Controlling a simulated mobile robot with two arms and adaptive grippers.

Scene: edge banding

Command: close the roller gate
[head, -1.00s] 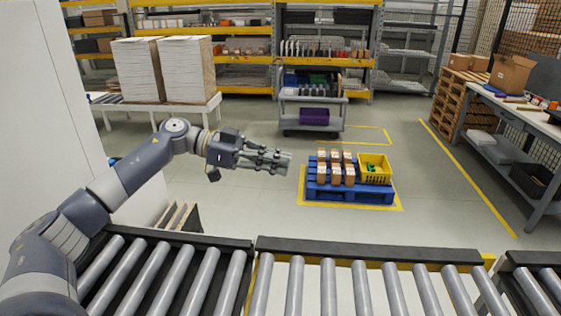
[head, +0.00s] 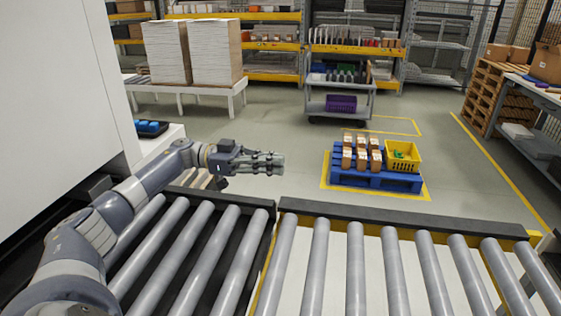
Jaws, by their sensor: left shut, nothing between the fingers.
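The roller gate (head: 320,240) is the roller section with a black far rail and a yellow frame, in the middle and right of the head view. It lies beside the left conveyor section (head: 205,260), with a narrow gap between them. Its rollers look about level with that section; I cannot tell whether it is fully seated. My left gripper (head: 279,162) is shut and empty. It points right, in the picture just above the rail corner where the two sections meet, apart from the gate. My right gripper is not in view.
A blue pallet (head: 375,180) with small boxes and a yellow crate (head: 402,156) stands on the floor beyond the gate. A white cabinet wall (head: 55,110) is close on the left. A cart (head: 340,100) stands farther back. The floor between is clear.

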